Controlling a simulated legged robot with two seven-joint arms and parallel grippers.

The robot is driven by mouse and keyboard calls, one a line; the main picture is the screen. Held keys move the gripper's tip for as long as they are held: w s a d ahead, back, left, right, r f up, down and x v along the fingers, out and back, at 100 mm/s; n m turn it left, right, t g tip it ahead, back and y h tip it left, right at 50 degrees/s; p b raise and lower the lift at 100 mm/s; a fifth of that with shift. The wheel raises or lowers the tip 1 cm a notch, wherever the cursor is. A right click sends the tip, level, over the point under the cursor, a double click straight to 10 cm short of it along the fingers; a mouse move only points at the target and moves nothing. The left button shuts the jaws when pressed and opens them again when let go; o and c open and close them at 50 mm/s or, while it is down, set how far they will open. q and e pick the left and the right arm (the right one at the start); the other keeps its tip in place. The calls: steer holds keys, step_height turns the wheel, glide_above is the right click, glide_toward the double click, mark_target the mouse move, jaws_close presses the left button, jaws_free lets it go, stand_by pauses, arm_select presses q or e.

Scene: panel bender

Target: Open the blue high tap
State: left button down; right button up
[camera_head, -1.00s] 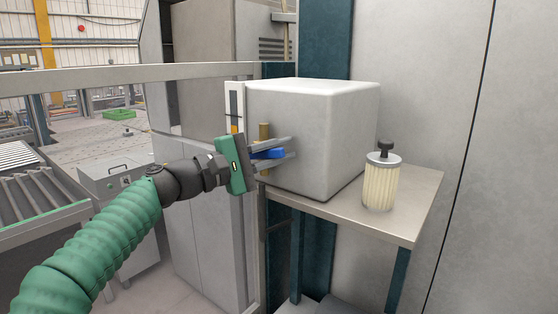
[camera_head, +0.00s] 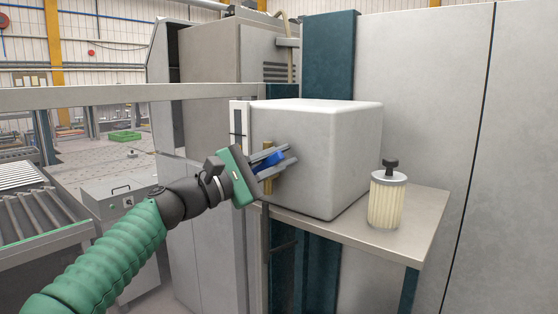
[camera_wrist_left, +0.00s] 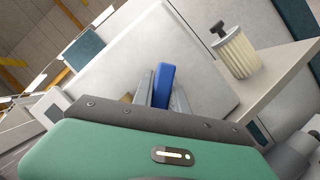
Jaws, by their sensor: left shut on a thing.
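The blue tap handle (camera_head: 275,160) sits on a brass fitting (camera_head: 267,180) at the left side of a pale grey box (camera_head: 330,155). My left gripper (camera_head: 280,158) is shut on the blue handle, with one finger on each side of it. The handle is tilted, rising to the right in the head view. In the left wrist view the blue handle (camera_wrist_left: 162,85) stands between the two grey fingers (camera_wrist_left: 161,92), and the brass fitting is mostly hidden. My right gripper is not in view.
The box stands on a metal shelf (camera_head: 415,220). A white filter cartridge with a black knob (camera_head: 387,200) stands on the shelf at the right. A grey horizontal rail (camera_head: 120,97) crosses at the left. A roller conveyor (camera_head: 35,210) lies farther left.

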arm_select(q)
steer(key=shift+r, duration=0.1)
steer(key=c, duration=1.3)
jaws_free()
steer(key=shift+d, duration=0.3)
steer(key=b+v, duration=1)
steer(key=v, duration=0.7)
steer(key=shift+b, duration=0.3)
steer(key=shift+d, duration=0.1)
